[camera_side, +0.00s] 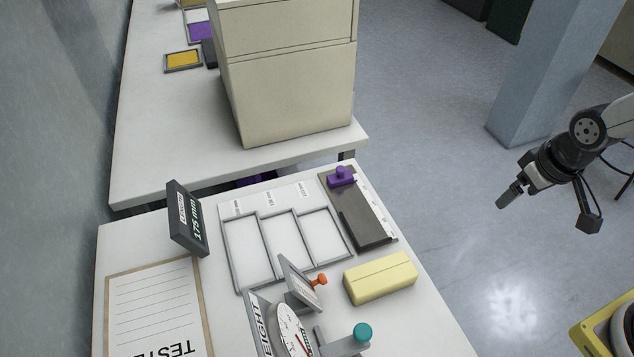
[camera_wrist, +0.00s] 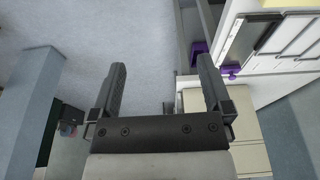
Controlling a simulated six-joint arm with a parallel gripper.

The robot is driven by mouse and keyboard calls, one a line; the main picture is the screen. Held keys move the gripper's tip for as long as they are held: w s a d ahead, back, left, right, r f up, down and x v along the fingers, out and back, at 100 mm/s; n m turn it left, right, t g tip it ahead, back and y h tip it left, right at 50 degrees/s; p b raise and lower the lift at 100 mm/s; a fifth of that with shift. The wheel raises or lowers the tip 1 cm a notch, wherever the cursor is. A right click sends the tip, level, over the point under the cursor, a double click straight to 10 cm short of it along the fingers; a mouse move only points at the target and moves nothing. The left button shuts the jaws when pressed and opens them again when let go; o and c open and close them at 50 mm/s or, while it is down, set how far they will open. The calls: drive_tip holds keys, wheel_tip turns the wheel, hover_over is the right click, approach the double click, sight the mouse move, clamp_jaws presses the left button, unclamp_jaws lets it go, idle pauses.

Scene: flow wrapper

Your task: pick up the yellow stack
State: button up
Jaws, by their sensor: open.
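The yellow stack (camera_side: 380,278) is a pale yellow block lying on the white table near its right edge in the side view. My gripper (camera_side: 511,194) is up and to the right of it, over the floor and clear of the table. In the wrist view my gripper (camera_wrist: 161,82) has its two fingers spread apart with nothing between them.
A grey tray with three compartments (camera_side: 224,235), a dark gauge with a purple knob (camera_side: 358,215), a dial device (camera_side: 290,335) with a teal knob and a 175 mm display (camera_side: 187,218) surround the stack. A beige cabinet (camera_side: 290,95) stands behind.

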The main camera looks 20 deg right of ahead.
drive_tip(key=w+a+f+n+g+y, duration=0.1)
drive_tip(key=w+a+f+n, duration=0.1)
drive_tip(key=a+n, duration=0.35)
drive_tip(key=w+a+f+n, duration=0.2)
drive_tip(key=a+n, duration=0.2)
drive_tip(key=a, duration=0.2)
drive_tip(key=n+g, duration=0.2)
drive_tip(key=n, duration=0.6)
hover_over(382, 272)
drive_tip(key=d, duration=0.1)
wheel_tip(382, 272, down, 5)
drive_tip(key=shift+s+r, duration=0.1)
drive_tip(key=shift+r, duration=0.1)
drive_tip(key=shift+f, duration=0.15)
drive_tip(key=shift+a+f, duration=0.15)
drive_tip(key=shift+f, duration=1)
drive_tip(key=shift+a+f, duration=0.2)
drive_tip(key=shift+f, duration=1.1)
drive_tip(key=shift+a+f, duration=0.2)
drive_tip(key=shift+f, duration=1.05)
drive_tip(key=shift+c, duration=0.2)
